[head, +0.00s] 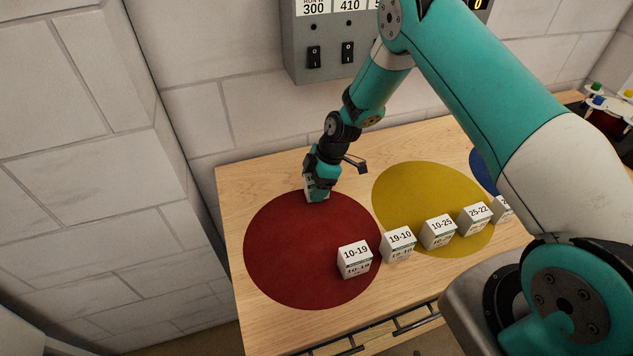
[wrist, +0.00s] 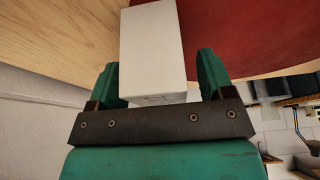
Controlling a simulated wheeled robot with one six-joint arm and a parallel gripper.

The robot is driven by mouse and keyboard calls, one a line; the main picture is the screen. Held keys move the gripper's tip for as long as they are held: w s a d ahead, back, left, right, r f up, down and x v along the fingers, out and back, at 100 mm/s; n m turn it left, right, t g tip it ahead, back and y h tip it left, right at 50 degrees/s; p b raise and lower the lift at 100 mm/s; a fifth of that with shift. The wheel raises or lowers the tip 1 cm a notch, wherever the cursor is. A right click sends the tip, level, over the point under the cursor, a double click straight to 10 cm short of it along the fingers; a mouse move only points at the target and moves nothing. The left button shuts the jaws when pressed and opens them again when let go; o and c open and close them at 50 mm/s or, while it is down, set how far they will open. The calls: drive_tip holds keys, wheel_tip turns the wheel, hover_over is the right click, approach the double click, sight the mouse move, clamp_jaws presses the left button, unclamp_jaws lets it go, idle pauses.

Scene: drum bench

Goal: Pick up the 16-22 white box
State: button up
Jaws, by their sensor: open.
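A white box (wrist: 153,45) stands between the two fingers of my gripper (wrist: 160,78) in the wrist view. The fingers are open, with a gap at the box's right side and a narrow one at its left. The face towards the wrist camera is plain, so I cannot read its label. In the head view my gripper (head: 317,188) is low at the back edge of the red disc (head: 290,265), largely covering this box. No label reading 16-22 is legible in either view.
White boxes labelled 10-19 (head: 354,260), 19-10 (head: 398,245), 10-25 (head: 438,232) and 25-22 (head: 475,218) stand in a row along the front. Another box (head: 502,209) is partly hidden by my arm. A yellow disc (head: 415,190) lies right of the red one. A grey switch panel (head: 330,55) hangs behind.

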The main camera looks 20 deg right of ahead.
drive_tip(key=c, duration=1)
drive_tip(key=shift+c, duration=0.2)
